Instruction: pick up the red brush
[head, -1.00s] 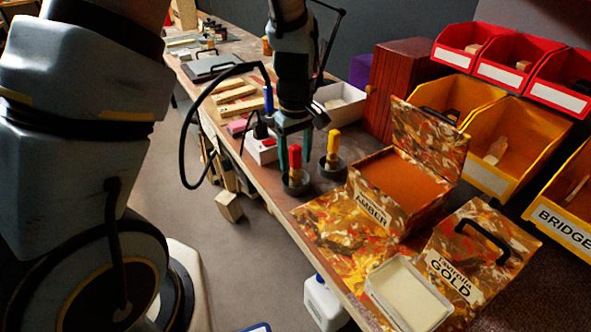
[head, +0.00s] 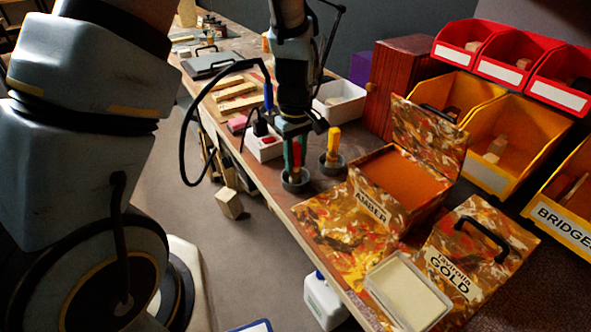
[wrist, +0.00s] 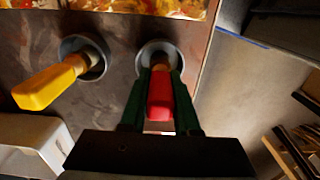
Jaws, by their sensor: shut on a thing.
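The red brush (wrist: 159,95) stands in a round dark cup (wrist: 172,47) in the wrist view, its red handle between the two green fingers. My gripper (wrist: 160,90) is shut on that handle. In the head view my gripper (head: 293,150) comes down over the red brush (head: 297,157) from above, and the fingers hide part of it. The lower end of the brush is still inside its cup (head: 295,183).
A yellow brush (head: 333,142) stands in a cup to the right. The open AMBER box (head: 385,205) is further right. The bench edge is near the cups.

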